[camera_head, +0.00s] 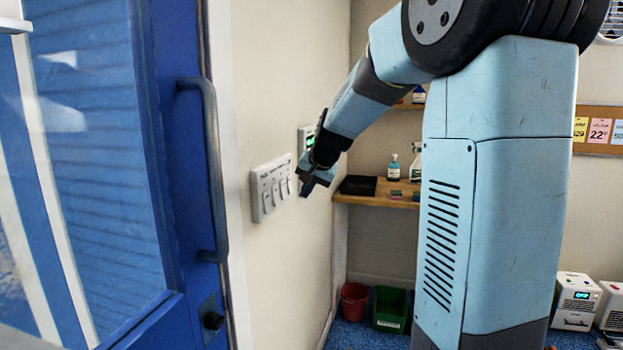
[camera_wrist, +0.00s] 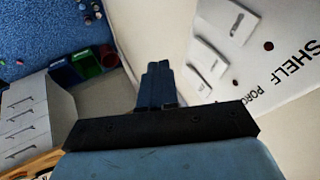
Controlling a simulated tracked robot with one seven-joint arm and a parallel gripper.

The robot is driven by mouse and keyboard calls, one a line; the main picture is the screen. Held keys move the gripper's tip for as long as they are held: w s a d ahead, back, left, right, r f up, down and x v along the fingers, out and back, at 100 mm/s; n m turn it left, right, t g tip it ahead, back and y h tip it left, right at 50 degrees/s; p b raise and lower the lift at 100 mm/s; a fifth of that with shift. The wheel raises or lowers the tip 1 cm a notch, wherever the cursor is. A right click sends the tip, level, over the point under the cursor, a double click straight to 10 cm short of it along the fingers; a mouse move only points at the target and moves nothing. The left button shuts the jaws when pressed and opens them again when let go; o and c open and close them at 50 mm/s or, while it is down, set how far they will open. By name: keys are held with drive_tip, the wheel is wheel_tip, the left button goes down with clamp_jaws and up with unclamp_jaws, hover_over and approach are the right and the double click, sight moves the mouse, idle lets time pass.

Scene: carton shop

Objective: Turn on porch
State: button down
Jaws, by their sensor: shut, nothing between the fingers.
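A pale switch panel (camera_head: 271,187) with several rocker switches in a row is on the wall right of the blue door. In the wrist view the panel (camera_wrist: 280,80) fills the upper right, with the label "SHELF" and part of a label reading "PORC". Light rockers (camera_wrist: 213,55) stick out from it, with small dark red dots near them. My gripper (camera_head: 308,188) is just right of the panel's right end. In the wrist view its fingers (camera_wrist: 157,72) are together and empty, beside the rockers; I cannot tell whether they touch anything.
A blue door (camera_head: 175,150) with a grey handle (camera_head: 214,170) stands at left. A small device with a green display (camera_head: 307,140) is on the wall behind my gripper. A wooden shelf (camera_head: 375,198) holds bottles, with red (camera_head: 354,300) and green (camera_head: 390,308) bins below.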

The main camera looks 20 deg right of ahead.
sight(283, 190)
drive_tip(key=shift+w+a+f, duration=0.2)
drive_tip(key=shift+w+a, duration=0.45)
drive_tip(key=shift+a, duration=0.2)
drive_tip(key=shift+w+a+f, duration=0.2)
drive_tip(key=shift+w+a, duration=0.45)
drive_tip(key=shift+a, duration=0.15)
drive_tip(key=shift+a, duration=0.1)
drive_tip(key=shift+w+a+f, duration=0.2)
drive_tip(key=shift+f, duration=0.05)
drive_tip(key=shift+r, duration=0.15)
